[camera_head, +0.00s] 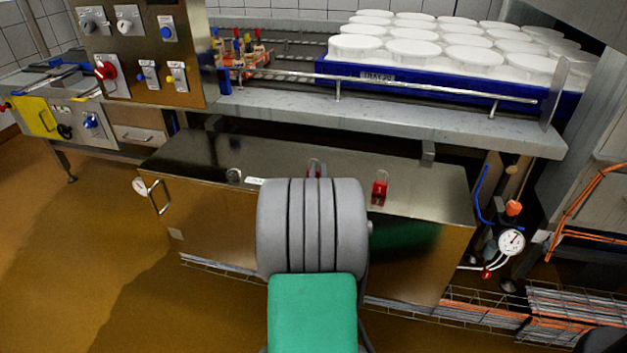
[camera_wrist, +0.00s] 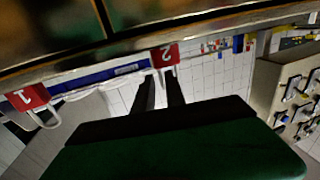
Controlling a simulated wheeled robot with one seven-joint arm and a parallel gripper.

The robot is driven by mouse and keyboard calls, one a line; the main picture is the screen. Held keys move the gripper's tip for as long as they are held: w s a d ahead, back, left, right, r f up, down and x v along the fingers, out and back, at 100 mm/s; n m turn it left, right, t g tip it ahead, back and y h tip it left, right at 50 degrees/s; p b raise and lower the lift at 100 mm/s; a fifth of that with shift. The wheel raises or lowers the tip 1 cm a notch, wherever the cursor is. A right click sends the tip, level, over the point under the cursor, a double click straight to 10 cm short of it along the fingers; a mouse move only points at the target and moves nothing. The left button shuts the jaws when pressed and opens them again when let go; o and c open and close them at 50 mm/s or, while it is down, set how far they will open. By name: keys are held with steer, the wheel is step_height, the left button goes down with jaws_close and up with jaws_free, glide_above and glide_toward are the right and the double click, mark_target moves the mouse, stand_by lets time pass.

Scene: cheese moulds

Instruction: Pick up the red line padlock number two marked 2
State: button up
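The red padlock marked 2 (camera_wrist: 166,55) shows in the wrist view, beside the cabinet edge, with its shackle side toward my fingers. In the head view only a small part of a red padlock (camera_head: 313,170) shows above my arm; the rest is hidden. My gripper (camera_wrist: 161,80) has two dark fingers set apart, with tips close to the number 2 padlock's shackle side. I cannot tell whether they touch it. A second red padlock, marked 1 (camera_wrist: 26,97), is at the left in the wrist view and stands on the cabinet right of my arm in the head view (camera_head: 379,188).
The steel cabinet (camera_head: 205,150) lies below a shelf (camera_head: 400,122) holding a blue tray (camera_head: 430,88) of white moulds. A control panel (camera_head: 150,55) is at upper left. A gauge (camera_head: 511,242) and hoses are at right. Open floor (camera_head: 60,260) is at left.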

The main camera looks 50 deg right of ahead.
steer(key=x, duration=0.2)
steer(key=shift+w+d, duration=0.25)
steer(key=shift+d, duration=0.05)
jaws_close()
stand_by(1.1)
